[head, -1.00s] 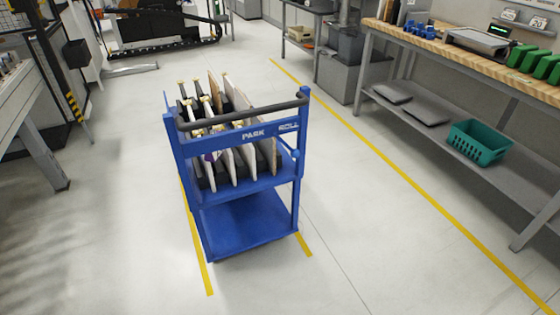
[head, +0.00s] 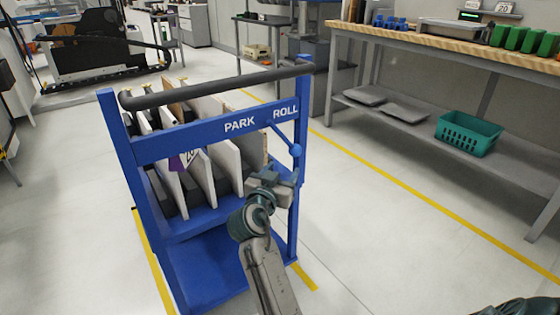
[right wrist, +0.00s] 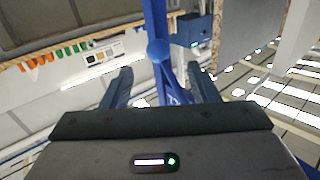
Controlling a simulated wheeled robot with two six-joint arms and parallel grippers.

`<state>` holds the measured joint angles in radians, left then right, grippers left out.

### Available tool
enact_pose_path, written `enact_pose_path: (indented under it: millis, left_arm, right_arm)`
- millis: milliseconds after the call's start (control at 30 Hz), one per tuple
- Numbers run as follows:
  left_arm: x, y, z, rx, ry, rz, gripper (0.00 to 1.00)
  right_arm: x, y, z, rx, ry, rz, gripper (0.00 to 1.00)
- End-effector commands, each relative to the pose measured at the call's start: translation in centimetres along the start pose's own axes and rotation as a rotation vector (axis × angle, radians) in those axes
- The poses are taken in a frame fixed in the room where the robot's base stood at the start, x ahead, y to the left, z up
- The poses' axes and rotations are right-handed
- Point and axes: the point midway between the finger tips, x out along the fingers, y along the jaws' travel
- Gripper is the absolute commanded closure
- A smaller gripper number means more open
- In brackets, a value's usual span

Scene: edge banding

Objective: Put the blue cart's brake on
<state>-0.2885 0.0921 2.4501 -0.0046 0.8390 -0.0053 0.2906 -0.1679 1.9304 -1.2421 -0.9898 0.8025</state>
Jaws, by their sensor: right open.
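The blue cart (head: 147,148) stands upright close in front of me. Its top crossbar carries the words PARK, on the left, and ROLL, on the right. A blue brake lever with a ball knob (head: 295,150) slants down to the right from the bar, its knob below ROLL. My right gripper (head: 277,178) is just below and left of the knob in the head view. In the right wrist view my right gripper (right wrist: 162,85) is open, with the blue knob (right wrist: 158,50) ahead between its fingers. I see no contact. My left gripper is out of view.
White and brown panels (head: 225,160) stand in the cart's rack below a dark handle (head: 215,83). A workbench (head: 440,45) with a teal basket (head: 468,134) on its lower shelf stands at the right. The floor between cart and bench is clear.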

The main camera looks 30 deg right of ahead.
Motion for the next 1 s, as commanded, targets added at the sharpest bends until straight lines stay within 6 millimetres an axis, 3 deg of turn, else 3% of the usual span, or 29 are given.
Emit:
enact_pose_path:
  millis: [167,700,1000]
  left_arm:
    - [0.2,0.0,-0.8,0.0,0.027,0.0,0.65]
    - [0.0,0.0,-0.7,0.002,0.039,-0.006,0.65]
    - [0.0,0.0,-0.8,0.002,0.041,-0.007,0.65]
  right_arm:
    - [0.9,0.4,-0.6,0.014,0.013,0.013,0.46]
    - [9.7,0.4,-0.5,0.01,0.011,0.011,0.46]
    - [10.8,0.4,-0.6,0.012,0.009,0.01,0.46]
